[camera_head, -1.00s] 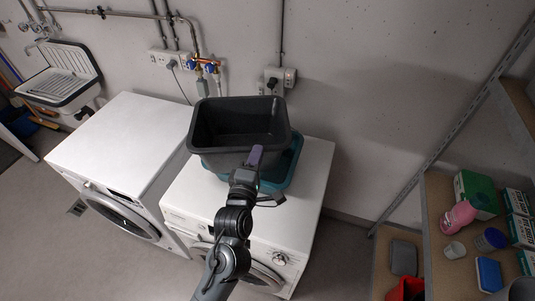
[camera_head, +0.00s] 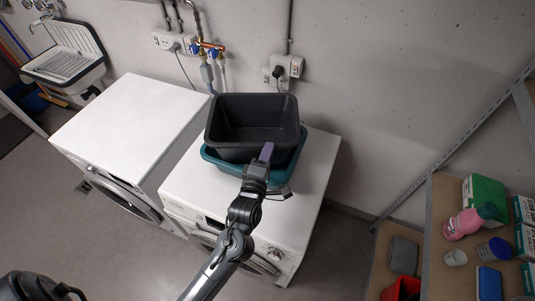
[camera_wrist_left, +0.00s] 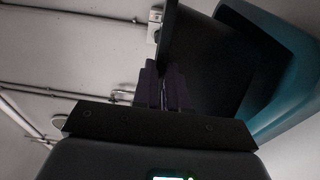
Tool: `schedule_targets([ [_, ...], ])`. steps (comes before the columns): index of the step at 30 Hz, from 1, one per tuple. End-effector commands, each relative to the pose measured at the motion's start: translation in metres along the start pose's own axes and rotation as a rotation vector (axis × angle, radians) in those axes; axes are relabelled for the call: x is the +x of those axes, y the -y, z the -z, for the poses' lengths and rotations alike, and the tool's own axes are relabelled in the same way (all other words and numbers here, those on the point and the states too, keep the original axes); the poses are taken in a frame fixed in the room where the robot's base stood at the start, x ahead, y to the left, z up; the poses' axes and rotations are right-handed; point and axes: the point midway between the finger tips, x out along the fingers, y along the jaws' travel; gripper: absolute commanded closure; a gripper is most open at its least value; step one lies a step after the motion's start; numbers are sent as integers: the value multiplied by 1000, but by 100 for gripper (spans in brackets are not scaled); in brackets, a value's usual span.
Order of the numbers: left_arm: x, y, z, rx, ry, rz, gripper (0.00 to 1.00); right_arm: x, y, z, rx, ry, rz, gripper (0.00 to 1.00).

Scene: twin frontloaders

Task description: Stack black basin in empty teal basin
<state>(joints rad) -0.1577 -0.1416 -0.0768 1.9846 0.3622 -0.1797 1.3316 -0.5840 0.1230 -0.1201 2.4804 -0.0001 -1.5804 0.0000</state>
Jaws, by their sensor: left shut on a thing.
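The black basin (camera_head: 238,148) is over the teal basin (camera_head: 222,164), its lower part within the teal rim and its upper walls standing above it. The teal basin sits on the right white washer; its rim shows on the left, front and right. I cannot tell whether the black basin's bottom rests inside. My left gripper (camera_head: 265,154) is shut on the black basin's front rim. In the left wrist view, the fingers (camera_wrist_left: 165,88) meet the black basin's wall (camera_wrist_left: 205,60), with the teal basin (camera_wrist_left: 290,70) beside it. My right gripper is not in view.
The right washer (camera_head: 300,205) has bare top around the teal basin. The left washer (camera_head: 130,115) has a clear top. Pipes and sockets (camera_head: 288,68) are on the wall behind. A shelf (camera_head: 440,205) with bottles and boxes stands at the right.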

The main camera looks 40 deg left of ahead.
Motion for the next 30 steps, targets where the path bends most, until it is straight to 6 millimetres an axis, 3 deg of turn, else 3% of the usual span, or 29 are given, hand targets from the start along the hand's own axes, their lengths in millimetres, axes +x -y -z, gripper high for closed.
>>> schedule_targets([
  [4,0,10,0,2,1,-5,100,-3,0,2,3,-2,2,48],
  [19,0,17,0,0,1,-6,100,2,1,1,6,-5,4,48],
  [20,-1,19,0,0,1,-1,86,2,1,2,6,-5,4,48],
  [24,0,18,0,0,1,-2,65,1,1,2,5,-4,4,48],
  [30,0,17,0,0,1,-3,62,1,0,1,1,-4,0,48],
])
